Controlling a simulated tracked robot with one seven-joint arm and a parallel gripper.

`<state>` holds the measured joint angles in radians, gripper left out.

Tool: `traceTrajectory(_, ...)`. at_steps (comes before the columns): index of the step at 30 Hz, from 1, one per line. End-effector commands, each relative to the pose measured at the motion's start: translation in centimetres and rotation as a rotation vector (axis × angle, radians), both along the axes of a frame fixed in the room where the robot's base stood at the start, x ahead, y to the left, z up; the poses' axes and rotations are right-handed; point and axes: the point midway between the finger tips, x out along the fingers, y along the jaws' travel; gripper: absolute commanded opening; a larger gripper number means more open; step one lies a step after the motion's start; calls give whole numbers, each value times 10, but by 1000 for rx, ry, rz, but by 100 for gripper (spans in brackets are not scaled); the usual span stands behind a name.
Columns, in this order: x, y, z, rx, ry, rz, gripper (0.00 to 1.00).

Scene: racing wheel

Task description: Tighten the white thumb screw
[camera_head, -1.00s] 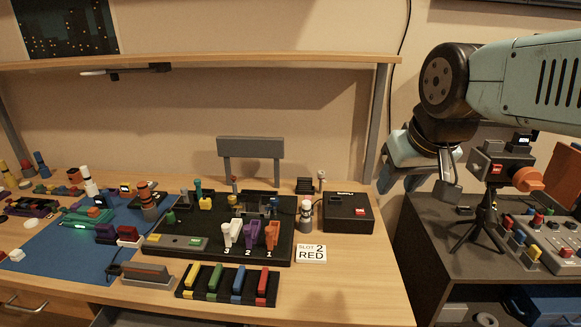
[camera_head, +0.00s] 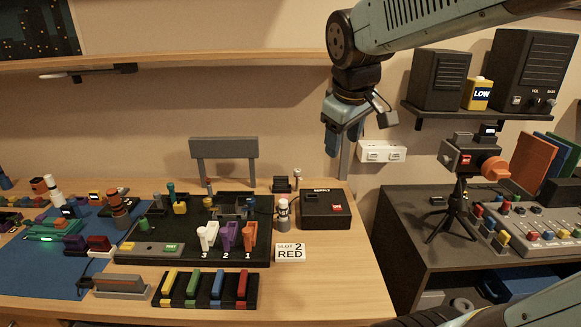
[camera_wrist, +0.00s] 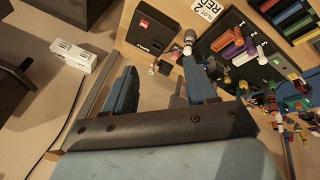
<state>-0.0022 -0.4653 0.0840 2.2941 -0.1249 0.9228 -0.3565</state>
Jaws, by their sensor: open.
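A small post with a pale, whitish knob (camera_head: 297,174) stands at the desk's back edge, right of the grey bracket; it may be the white thumb screw, but it is too small to be sure. My gripper (camera_head: 343,142) hangs fingers down in the air, to the right of this knob and higher in the picture. In the wrist view my gripper (camera_wrist: 160,88) is open, with nothing between its two blue fingers. A pale round tip (camera_wrist: 187,50) shows near the right finger there; I cannot tell whether it is the same knob.
A black box (camera_head: 326,209) with a red switch stands at the desk's right. A grey-and-white cylinder (camera_head: 283,216) stands beside the black board (camera_head: 140,254) with white, purple and orange levers. A white wall socket (camera_head: 382,152) is right of my gripper. A camera on a tripod (camera_head: 458,208) stands farther right.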

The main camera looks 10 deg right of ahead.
Motion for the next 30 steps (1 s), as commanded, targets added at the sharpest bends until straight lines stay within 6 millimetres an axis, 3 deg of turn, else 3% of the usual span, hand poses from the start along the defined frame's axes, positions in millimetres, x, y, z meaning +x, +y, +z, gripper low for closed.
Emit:
traceTrajectory(8, 88, 6, -1, -202, 110, 333, 56)
traceTrajectory(14, 151, 12, -14, -330, 194, 579, 56)
traceTrajectory(20, 214, 21, -38, -442, 278, 830, 56)
traceTrajectory(30, 314, 37, -100, -591, 417, 1254, 56)
